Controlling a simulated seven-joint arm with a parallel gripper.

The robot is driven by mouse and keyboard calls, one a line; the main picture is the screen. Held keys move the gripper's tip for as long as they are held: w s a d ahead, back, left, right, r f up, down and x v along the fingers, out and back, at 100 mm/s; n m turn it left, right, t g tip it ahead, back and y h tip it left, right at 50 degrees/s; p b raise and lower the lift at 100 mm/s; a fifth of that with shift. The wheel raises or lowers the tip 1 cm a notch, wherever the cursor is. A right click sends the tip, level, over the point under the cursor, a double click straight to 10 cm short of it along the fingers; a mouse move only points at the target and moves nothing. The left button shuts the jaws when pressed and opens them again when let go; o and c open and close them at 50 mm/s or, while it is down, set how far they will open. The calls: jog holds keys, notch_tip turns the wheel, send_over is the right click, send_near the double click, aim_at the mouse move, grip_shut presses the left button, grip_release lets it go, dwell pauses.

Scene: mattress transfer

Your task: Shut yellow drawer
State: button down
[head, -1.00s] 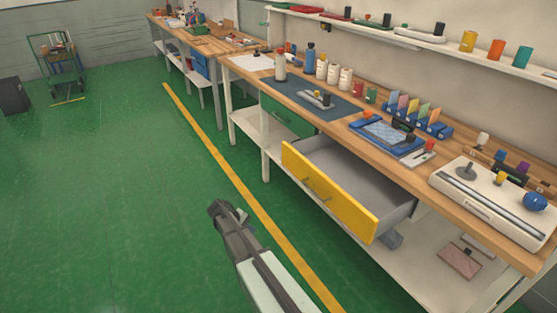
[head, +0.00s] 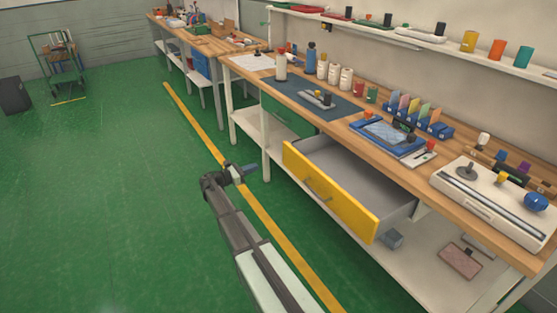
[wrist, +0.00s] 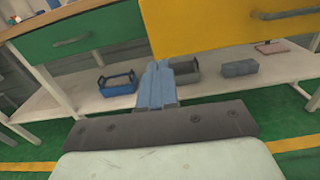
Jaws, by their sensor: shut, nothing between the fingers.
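The yellow drawer (head: 328,192) is pulled out from under the workbench, with its grey inside showing and a bar handle on its front. In the wrist view the yellow drawer front (wrist: 215,22) fills the upper right. My gripper (head: 250,169) is in front of the drawer, to the left of its front in the head view. In the wrist view my gripper (wrist: 158,68) is shut and empty, its fingertips by the lower left edge of the yellow front. I cannot tell whether they touch it.
A shut green drawer (wrist: 80,38) is left of the yellow one. A white lower shelf (wrist: 110,98) holds a blue tote (wrist: 118,82), a grey tote and a blue-grey box (wrist: 240,68). The workbench top (head: 335,119) carries many items. The green floor (head: 110,200) is open on the left.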

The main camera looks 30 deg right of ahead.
aim_at(285, 156)
jog(key=d, duration=1.4)
jog(key=d, duration=2)
jog(key=shift+d, duration=1)
jog(key=shift+d, duration=0.15)
jog(key=shift+r, duration=0.1)
jog(key=a, duration=1.5)
